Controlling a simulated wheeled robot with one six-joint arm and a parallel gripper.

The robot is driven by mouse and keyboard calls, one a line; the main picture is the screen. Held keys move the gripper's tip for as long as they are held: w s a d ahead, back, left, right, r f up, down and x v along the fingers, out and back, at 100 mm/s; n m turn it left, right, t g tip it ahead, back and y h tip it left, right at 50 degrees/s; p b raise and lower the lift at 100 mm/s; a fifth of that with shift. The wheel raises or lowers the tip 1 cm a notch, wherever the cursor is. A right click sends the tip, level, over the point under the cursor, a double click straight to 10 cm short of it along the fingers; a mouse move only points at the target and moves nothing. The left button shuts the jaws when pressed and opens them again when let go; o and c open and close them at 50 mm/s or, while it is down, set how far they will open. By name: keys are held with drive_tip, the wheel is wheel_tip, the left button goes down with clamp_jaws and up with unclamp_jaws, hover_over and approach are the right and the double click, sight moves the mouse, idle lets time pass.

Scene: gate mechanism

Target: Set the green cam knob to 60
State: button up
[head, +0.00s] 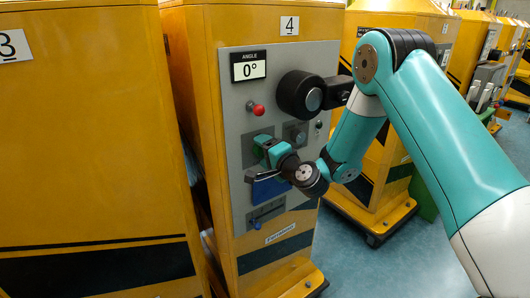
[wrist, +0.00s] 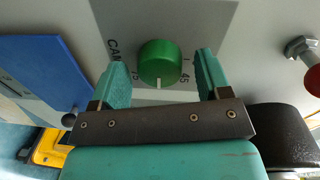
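The green cam knob (wrist: 160,62) sits on a grey plate in the wrist view. My gripper (wrist: 163,75) is open, with one teal finger on each side of the knob and a visible gap to each. A short white mark shows at the knob's lower edge, between a partly covered "75" on the left and "45" on the right. Any label between them is hidden by my gripper. In the head view my gripper (head: 262,146) is at the panel and covers the knob. The angle display (head: 248,66) reads 0°.
On the grey panel (head: 235,122) are a red knob (head: 257,109), a large black round part (head: 299,94) and a blue plate (head: 268,189). The blue plate (wrist: 45,75) is close left of my fingers in the wrist view. A black cylinder (wrist: 285,135) is at lower right.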

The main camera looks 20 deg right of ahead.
drive_tip(key=b+v, duration=1.7)
drive_tip(key=b, duration=0.5)
drive_tip(key=shift+s+b, duration=0.2)
drive_tip(key=shift+b, duration=0.1)
drive_tip(key=shift+d, duration=0.1)
idle(0.6)
